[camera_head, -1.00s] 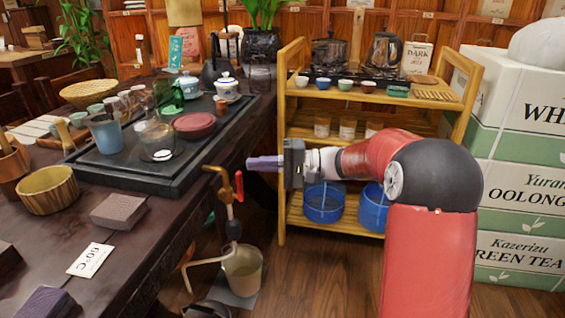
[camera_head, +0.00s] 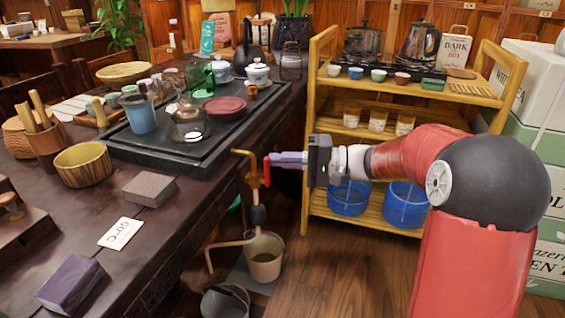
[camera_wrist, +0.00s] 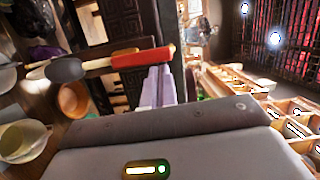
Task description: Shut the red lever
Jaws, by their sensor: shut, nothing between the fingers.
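The red lever (camera_head: 266,171) sits on a brass-coloured pipe tap (camera_head: 250,158) beside the dark table's right edge. In the head view it looks upright, just right of the pipe. My gripper (camera_head: 273,158) is shut and empty, its pale purple fingers pointing left with their tips at the lever's upper part. In the wrist view, the lever (camera_wrist: 142,57) lies across the picture just beyond the tips of my gripper (camera_wrist: 159,70). I cannot tell whether they touch. The bucket (camera_head: 265,258) stands on the floor below the tap.
A wooden shelf rack (camera_head: 313,120) with cups, kettles and blue tubs stands behind my arm. The table (camera_head: 190,222) at left carries a dark tea tray (camera_head: 165,155). A second, dark bucket (camera_head: 225,302) stands in front. Stacked boxes (camera_head: 548,180) stand at the right.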

